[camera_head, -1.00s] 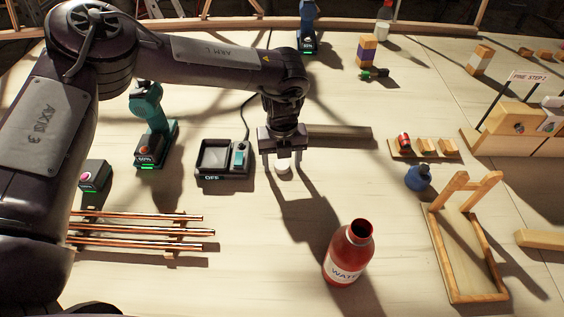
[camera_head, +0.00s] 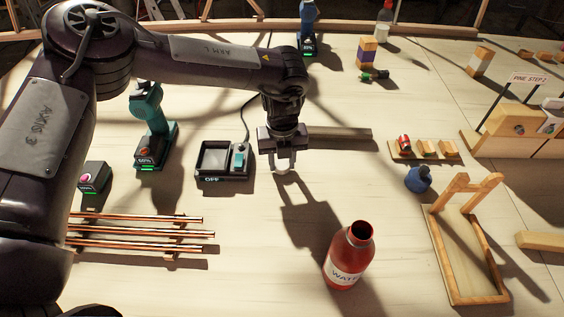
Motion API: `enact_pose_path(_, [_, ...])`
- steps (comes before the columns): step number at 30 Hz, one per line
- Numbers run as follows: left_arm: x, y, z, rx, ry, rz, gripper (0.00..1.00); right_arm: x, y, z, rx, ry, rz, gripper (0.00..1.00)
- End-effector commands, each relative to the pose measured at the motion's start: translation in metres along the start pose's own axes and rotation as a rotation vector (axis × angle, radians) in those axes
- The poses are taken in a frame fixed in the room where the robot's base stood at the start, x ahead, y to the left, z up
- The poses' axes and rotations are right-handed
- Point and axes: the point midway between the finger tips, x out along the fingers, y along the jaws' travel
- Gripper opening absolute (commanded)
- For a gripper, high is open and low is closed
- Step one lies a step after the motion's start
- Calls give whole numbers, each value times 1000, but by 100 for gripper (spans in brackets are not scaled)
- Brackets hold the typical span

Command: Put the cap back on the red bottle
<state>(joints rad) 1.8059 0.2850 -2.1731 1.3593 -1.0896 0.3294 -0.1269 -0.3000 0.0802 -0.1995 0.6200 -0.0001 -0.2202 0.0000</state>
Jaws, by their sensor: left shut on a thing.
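The red bottle (camera_head: 348,258) stands upright and uncapped on the bench, its dark open mouth facing up and a white "WATER" label on its front. My left gripper (camera_head: 284,164) points down at the bench, behind and to the left of the bottle. It is shut on the small white cap (camera_head: 283,169), which is mostly hidden between the fingers, low at the bench top. I cannot tell whether the cap still touches the bench. My right gripper is not in view.
A black tray device marked OFF (camera_head: 224,178) is left of the gripper. A wooden lath (camera_head: 335,134) lies behind it. Copper rods (camera_head: 140,233) lie front left. A blue flask (camera_head: 417,180) and wooden frame (camera_head: 480,244) stand right. The bench between gripper and bottle is clear.

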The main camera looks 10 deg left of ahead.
Motion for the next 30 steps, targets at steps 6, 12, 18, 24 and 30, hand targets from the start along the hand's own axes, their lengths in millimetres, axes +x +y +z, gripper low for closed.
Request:
enact_pose_path(6, [-29, -1, 1, 1, -4, -4, 14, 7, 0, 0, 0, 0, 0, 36])
enact_pose_path(12, [-83, -1, 1, 0, -6, -5, 14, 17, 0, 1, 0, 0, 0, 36])
enact_pose_path(18, [-141, -1, 0, 0, -5, -4, 14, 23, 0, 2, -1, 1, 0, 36])
enact_pose_path(24, [-181, 0, 0, 1, -4, 0, 14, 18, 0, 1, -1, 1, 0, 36])
enact_pose_path(30, [-194, 0, 0, 1, -1, 0, 14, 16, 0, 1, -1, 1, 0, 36])
